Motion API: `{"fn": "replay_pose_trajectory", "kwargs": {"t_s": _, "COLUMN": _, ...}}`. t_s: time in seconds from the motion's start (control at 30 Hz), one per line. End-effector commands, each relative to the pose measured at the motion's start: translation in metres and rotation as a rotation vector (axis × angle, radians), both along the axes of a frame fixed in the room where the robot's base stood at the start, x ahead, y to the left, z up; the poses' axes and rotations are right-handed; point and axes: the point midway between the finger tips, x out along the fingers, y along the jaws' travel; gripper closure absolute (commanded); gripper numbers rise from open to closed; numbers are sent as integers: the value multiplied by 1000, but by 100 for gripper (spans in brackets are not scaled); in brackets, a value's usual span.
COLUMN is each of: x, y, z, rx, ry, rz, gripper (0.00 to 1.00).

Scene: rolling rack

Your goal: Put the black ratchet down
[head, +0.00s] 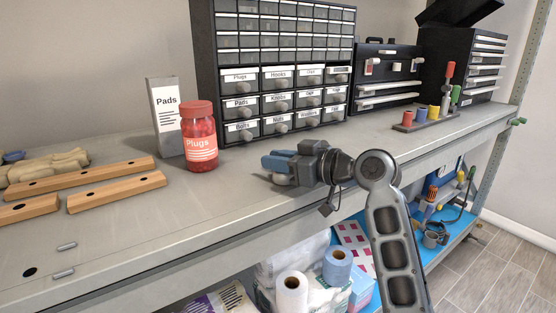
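My gripper (275,168) is over the front part of the grey workbench top (215,225), to the right of the red Plugs jar. Its blue-grey finger end points left, and a small light grey shape (284,180) shows just under it. I cannot make out the gap between the fingers, so I cannot tell whether it is open or shut. I cannot pick out a black ratchet; if it is at the gripper, the fingers and wrist hide it.
The red Plugs jar (201,150) and white Pads box (165,115) stand left of my gripper. Behind are a drawer cabinet (203,60) and black toolboxes. Wooden blocks (117,191) lie at left. A peg stand (425,122) is at right. The front left bench top is mostly clear.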

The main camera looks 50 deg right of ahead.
Motion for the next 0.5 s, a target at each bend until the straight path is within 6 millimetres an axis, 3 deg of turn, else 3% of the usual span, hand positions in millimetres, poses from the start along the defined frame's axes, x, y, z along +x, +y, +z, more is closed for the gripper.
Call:
{"fn": "replay_pose_trajectory", "kwargs": {"t_s": 0.27, "x": 0, "y": 0, "z": 0, "rx": 1, "ry": 1, "rz": -1, "gripper": 51}}
{"fn": "replay_pose_trajectory", "kwargs": {"t_s": 0.5, "x": -1, "y": 0, "z": 0, "rx": 0, "ry": 1, "rz": -1, "gripper": 51}}
